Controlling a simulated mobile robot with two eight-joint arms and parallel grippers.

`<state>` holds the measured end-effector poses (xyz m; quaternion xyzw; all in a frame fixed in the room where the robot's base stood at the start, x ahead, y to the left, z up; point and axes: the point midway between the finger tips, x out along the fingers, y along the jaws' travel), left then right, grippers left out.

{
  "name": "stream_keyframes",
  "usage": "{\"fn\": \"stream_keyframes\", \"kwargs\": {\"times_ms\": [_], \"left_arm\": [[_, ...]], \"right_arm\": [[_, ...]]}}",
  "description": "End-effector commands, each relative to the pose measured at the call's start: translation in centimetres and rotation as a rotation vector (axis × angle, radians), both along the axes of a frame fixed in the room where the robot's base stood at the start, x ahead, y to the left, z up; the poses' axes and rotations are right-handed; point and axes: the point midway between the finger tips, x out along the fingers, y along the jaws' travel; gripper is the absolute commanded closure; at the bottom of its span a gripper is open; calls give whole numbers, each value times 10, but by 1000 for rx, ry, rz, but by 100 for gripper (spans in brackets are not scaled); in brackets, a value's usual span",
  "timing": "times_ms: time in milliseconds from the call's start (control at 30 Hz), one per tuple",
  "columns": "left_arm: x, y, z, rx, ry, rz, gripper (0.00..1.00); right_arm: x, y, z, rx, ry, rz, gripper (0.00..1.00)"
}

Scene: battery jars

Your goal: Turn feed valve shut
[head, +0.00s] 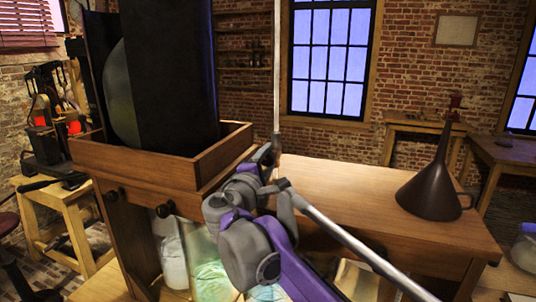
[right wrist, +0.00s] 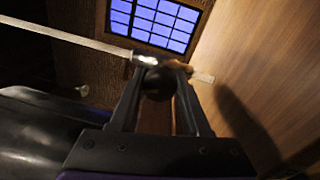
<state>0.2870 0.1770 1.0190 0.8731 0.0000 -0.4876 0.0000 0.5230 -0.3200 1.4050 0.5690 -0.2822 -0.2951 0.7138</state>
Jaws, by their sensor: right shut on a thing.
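My right gripper (head: 268,154) is at the right side of the wooden box cabinet, low beside the box rim. In the right wrist view, its two fingers (right wrist: 160,78) are closed around a dark round knob (right wrist: 158,87), which I take to be the feed valve's handle. In the head view a thin upright rod (head: 277,70) rises right above the gripper. The valve body and most of its handle are hidden behind my gripper and arm. My left gripper is not in view.
A dark funnel (head: 432,190) stands on the bench (head: 350,188) at right. A grey rod (head: 350,240) slants across the front.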

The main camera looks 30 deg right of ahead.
Motion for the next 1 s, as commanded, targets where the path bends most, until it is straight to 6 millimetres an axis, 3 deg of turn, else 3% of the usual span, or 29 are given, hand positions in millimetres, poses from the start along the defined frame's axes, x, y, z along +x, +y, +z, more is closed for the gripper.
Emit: {"fn": "stream_keyframes", "kwargs": {"times_ms": [433,1000], "left_arm": [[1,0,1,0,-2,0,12],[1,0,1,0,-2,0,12]], "right_arm": [[1,0,1,185,-223,0,100],[1,0,1,234,-281,1,100]]}}
